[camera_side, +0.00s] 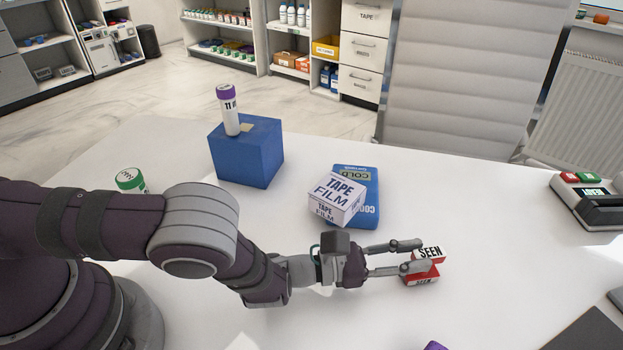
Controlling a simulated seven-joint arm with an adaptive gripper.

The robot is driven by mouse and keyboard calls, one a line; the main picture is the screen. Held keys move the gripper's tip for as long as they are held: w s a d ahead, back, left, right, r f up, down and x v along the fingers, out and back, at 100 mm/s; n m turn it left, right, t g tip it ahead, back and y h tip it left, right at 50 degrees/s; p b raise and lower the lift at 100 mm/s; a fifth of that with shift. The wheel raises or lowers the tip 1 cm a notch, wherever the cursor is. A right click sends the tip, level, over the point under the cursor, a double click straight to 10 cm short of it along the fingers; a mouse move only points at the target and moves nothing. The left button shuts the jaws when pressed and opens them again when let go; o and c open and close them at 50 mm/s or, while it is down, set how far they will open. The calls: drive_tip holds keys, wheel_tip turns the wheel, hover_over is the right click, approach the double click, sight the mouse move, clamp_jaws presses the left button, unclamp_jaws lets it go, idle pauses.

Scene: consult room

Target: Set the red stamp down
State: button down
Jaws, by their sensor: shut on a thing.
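The red stamp (424,268) has a white top face marked SEEN and a second SEEN label low on its side. It is at the right of centre over the white table (480,210). My gripper (412,256) reaches in from the left and is shut on the stamp, with one finger on the far side and one on the near side. The near finger hides part of the stamp. I cannot tell whether the stamp's underside touches the table.
A white TAPE FILM box (337,200) lies on a blue COLD pack (365,188) behind my gripper. A blue block (245,155) holds a purple-capped tube (230,112). A green-capped container (130,180) stands left. A device (590,200) sits at the right edge.

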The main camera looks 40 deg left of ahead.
drive_tip(key=shift+r, duration=0.1)
wheel_tip(320, 180, up, 10)
drive_tip(key=w+a+r+n+t+y, duration=0.25)
drive_tip(key=w+a+n+y, duration=0.2)
drive_tip(key=a, duration=0.35)
drive_tip(key=w+a+r+n+t+y, duration=0.25)
drive_tip(key=w+a+y, duration=0.3)
drive_tip(key=a, duration=0.35)
drive_tip(key=w+a+r+n+g+y, duration=0.15)
drive_tip(key=a+n+y, duration=0.35)
drive_tip(key=a, duration=0.6)
drive_tip(key=s+a+r+n+y, duration=0.1)
drive_tip(key=a+r+n+y, duration=0.15)
drive_tip(key=a+y, duration=0.55)
drive_tip(key=s+a+f+n+g+y, duration=0.3)
drive_tip(key=s+a+f+n+g, duration=0.15)
drive_tip(key=s+a, duration=0.4)
drive_tip(key=s+a+f+n+g+y, duration=0.4)
drive_tip(key=s+a+g, duration=0.15)
drive_tip(key=a, duration=0.55)
drive_tip(key=shift+t, duration=0.35)
drive_tip(key=f, duration=0.3)
drive_tip(key=s+f, duration=0.1)
drive_tip(key=f, duration=0.6)
drive_tip(key=shift+s+a+f, duration=0.2)
drive_tip(key=shift+f, duration=0.1)
